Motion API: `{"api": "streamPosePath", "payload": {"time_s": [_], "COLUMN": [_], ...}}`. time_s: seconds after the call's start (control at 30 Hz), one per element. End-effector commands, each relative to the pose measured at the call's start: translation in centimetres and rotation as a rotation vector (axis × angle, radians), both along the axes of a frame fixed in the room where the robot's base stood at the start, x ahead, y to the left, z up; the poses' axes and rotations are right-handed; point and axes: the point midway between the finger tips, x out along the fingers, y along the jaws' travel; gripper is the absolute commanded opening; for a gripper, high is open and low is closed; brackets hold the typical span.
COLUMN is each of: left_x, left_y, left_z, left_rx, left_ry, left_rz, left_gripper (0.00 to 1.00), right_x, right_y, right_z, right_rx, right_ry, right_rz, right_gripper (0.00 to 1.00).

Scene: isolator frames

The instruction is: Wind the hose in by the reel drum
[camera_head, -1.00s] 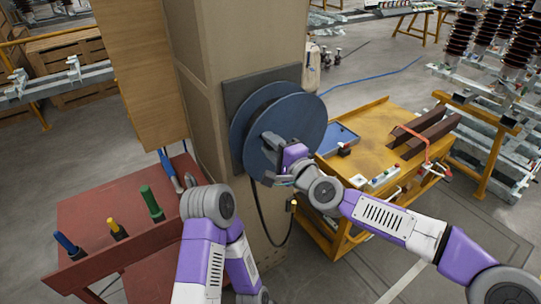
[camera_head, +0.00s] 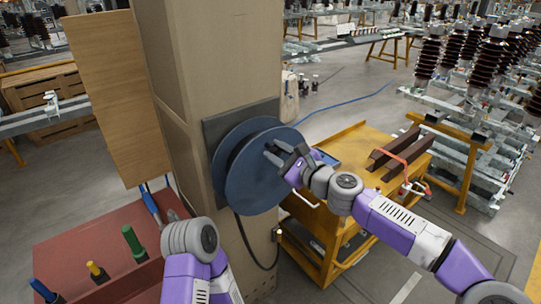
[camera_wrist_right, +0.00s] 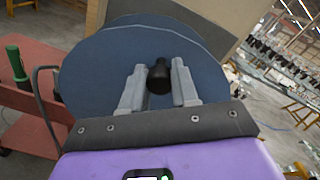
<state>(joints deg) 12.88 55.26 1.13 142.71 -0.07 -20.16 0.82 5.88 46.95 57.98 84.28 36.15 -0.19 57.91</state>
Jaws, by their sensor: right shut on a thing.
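The reel drum (camera_head: 262,185) is a dark blue disc on a plate fixed to the side of a tan column. My right gripper (camera_head: 285,156) is at the upper right of the drum's face. In the right wrist view its two grey fingers (camera_wrist_right: 159,82) are shut on a black crank knob (camera_wrist_right: 159,73) in front of the drum (camera_wrist_right: 95,85). A black hose (camera_head: 245,245) hangs from below the drum in a loop, its end with a small yellowish fitting (camera_head: 276,234) by the column's edge.
A red cart (camera_head: 85,240) with several coloured-handled tools stands at the left. A yellow cart (camera_head: 345,150) with dark bars stands close behind my right arm. The tan column (camera_head: 215,60) and a wooden board (camera_head: 120,90) rise beside the reel. Grey floor is open at lower right.

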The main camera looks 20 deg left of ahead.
Motion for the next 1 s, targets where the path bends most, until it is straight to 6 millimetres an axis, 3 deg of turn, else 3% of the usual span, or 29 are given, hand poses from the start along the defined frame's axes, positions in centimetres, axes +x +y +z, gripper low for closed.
{"api": "streamPosePath", "payload": {"time_s": [0.3,0.8,0.83,1.0], "left_x": [0.0,0.0,0.0,0.0], "left_y": [0.0,0.0,0.0,0.0], "left_z": [0.5,0.54,0.54,0.54], "left_rx": [0.0,0.0,0.0,0.0], "left_ry": [0.0,0.0,0.0,0.0], "left_rz": [0.0,0.0,0.0,0.0], "left_gripper": [0.55,0.55,0.55,0.55], "right_x": [1.09,1.24,1.24,1.23], "right_y": [-0.73,-0.82,-0.83,-0.81], "right_z": [0.14,0.01,0.0,0.0], "right_rx": [0.062,0.07,0.07,0.069], "right_ry": [0.092,0.108,0.108,0.108], "right_rz": [-0.002,-0.001,-0.001,-0.001], "right_gripper": [0.0,0.0,0.31,0.54]}}
